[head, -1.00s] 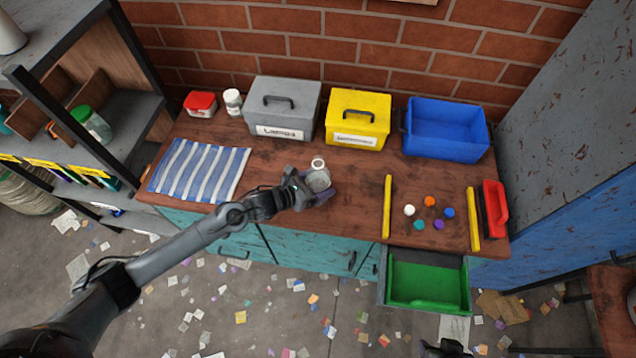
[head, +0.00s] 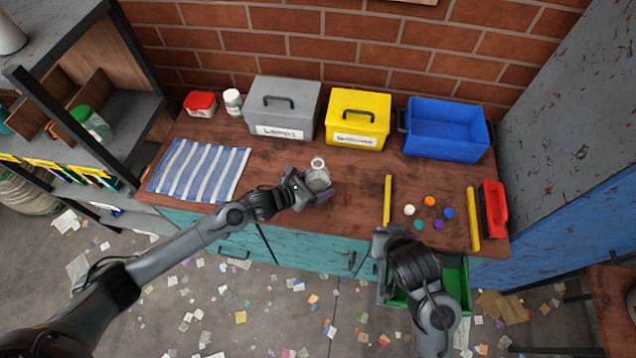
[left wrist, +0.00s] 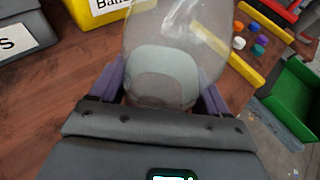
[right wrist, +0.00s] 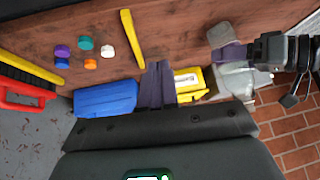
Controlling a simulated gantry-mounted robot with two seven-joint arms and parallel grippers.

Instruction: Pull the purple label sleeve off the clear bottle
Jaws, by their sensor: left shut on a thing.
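The clear bottle (head: 318,180) stands near the front edge of the workbench, with a pale ring-shaped top. My left gripper (head: 310,194) is shut on it low down, its purple-grey fingers on either side in the left wrist view (left wrist: 163,95). There the bottle (left wrist: 175,40) looks see-through, with a greyish lower part. I cannot tell a purple sleeve apart from the purple fingers. My right gripper (head: 380,238) is empty, over the bench's front edge, right of the bottle. Its fingers look together in the right wrist view (right wrist: 158,68).
Several coloured caps (head: 430,201) lie between two yellow strips (head: 387,200). A red-handled brush (head: 494,208) lies at the right. Grey (head: 282,105), yellow (head: 358,118) and blue (head: 446,128) boxes line the back. A striped cloth (head: 200,170) lies left.

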